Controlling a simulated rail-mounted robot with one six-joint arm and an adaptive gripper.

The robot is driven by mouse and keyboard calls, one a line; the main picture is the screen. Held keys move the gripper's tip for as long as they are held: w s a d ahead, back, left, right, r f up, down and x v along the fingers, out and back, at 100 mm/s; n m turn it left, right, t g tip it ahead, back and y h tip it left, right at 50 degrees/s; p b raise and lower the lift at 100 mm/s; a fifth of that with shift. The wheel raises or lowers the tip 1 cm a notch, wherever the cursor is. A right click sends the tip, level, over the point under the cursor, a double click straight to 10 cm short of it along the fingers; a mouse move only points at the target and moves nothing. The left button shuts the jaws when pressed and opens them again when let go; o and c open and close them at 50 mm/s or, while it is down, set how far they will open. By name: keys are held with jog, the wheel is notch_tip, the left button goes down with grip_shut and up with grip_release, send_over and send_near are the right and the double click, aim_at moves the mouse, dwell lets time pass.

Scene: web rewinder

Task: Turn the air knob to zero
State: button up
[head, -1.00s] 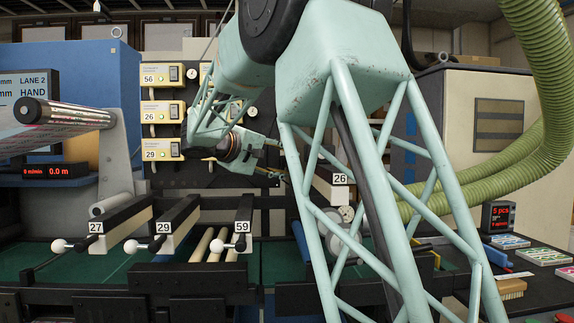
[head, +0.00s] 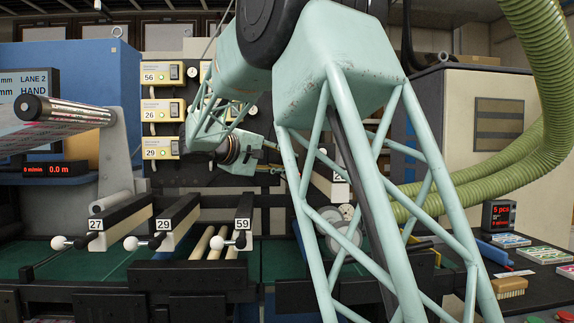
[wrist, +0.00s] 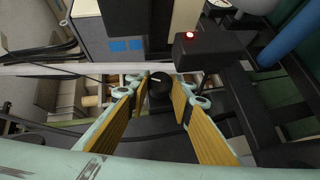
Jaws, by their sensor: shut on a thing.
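The black round knob (wrist: 159,91) with a pale mark on its top shows in the wrist view, between the tips of my gripper (wrist: 160,88). The two fingers with yellow-brown pads stand on either side of it, and my gripper is shut on it. The mark's exact angle and any scale around the knob are too small to read. In the head view my gripper (head: 276,173) is partly hidden behind my own lattice arm, and I cannot make out the knob there.
In the head view, yellow numbered units (head: 162,110) line the panel beside my wrist. Ball-ended levers (head: 60,243) stand at lower left.

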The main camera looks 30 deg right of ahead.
jog(key=shift+f+n+h+b, duration=0.25)
jog(key=shift+n+h+b, duration=0.25)
jog(key=shift+h+b, duration=0.35)
jog(key=shift+r, duration=0.1)
jog(key=o, duration=0.9)
jog(key=shift+a, duration=0.15)
jog(key=shift+v, duration=5.9)
jog(key=shift+s, duration=0.15)
